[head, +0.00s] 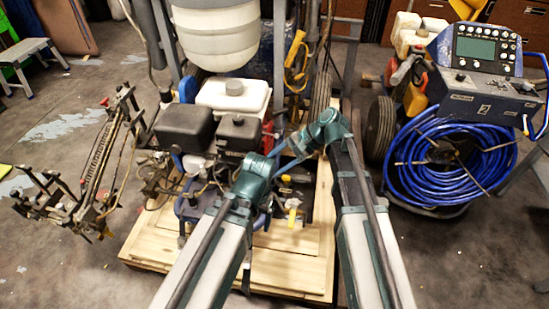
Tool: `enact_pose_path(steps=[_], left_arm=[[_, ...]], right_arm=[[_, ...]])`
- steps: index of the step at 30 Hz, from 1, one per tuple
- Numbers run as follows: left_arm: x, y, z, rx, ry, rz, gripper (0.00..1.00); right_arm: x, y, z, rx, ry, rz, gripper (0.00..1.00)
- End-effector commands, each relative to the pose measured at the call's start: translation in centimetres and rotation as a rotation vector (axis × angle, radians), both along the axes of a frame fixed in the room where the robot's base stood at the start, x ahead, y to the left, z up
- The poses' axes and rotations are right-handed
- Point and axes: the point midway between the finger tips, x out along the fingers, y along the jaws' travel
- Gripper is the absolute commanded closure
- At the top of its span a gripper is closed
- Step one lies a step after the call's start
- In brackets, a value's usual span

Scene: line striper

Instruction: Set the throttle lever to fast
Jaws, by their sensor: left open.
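The line striper's engine has a white tank (232,95), a black box-shaped cover (185,128) and a dark cover (239,134) beside it. I cannot pick out the throttle lever; it is too small or hidden among the engine parts. A small red part (268,130) shows at the engine's right side. My left gripper (283,148) is at the end of the left arm, close to the engine's right side, small and partly hidden by arm links. It is open, with nothing seen between its fingers. My right arm bends in from the right; its gripper cannot be made out.
The striper stands on a wooden pallet (275,267), with a white bucket (214,38) behind the engine. A spring-and-bar assembly (100,160) sticks out left. A coiled blue hose (450,160) and a control box (485,100) stand right. Bare floor lies front left.

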Motion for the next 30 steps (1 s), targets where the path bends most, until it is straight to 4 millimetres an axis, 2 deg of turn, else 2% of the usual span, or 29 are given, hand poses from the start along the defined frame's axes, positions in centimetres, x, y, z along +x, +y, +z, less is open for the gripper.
enact_pose_path(steps=[1,3,9,15,21,30], left_arm=[[0.0,0.0,1.6,0.0,0.0,0.0,0.14],[0.0,0.0,2.7,0.0,0.0,0.0,0.14],[0.0,0.0,5.6,0.0,0.0,0.0,0.14],[0.0,0.0,7.7,0.0,0.0,0.0,0.14],[0.0,0.0,8.6,0.0,0.0,0.0,0.14],[0.0,0.0,8.7,0.0,0.0,0.0,0.14]], right_arm=[[-0.8,0.2,1.3,-0.023,-0.013,0.026,0.45],[-1.6,0.2,1.8,-0.057,-0.031,0.062,0.45],[-3.6,0.2,3.4,-0.148,-0.079,0.164,0.45],[-5.1,0.0,4.5,-0.219,-0.116,0.247,0.45],[-5.8,-0.2,5.0,-0.258,-0.135,0.292,0.45],[-6.0,-0.2,4.9,-0.267,-0.141,0.304,0.45]])
